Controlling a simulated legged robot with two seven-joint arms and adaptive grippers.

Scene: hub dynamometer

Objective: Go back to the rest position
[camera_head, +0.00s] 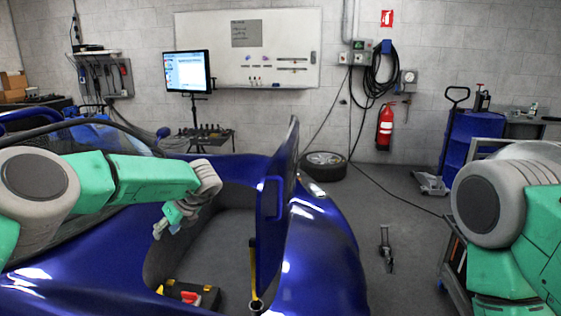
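My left arm comes in from the left over the blue car (325,240). My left gripper (167,229) hangs over the car's open grey compartment (215,245), pointing down and to the left. Its two small fingertips look apart, with nothing seen between them. My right arm stands at the right edge, and its gripper is out of view.
A raised blue panel (272,200) stands on the compartment's right side. A black and yellow toolbox (190,296) with a red item lies in the compartment. A cart (455,255) is beside my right arm. A tool (386,248) stands on the floor, a tire (323,165) behind.

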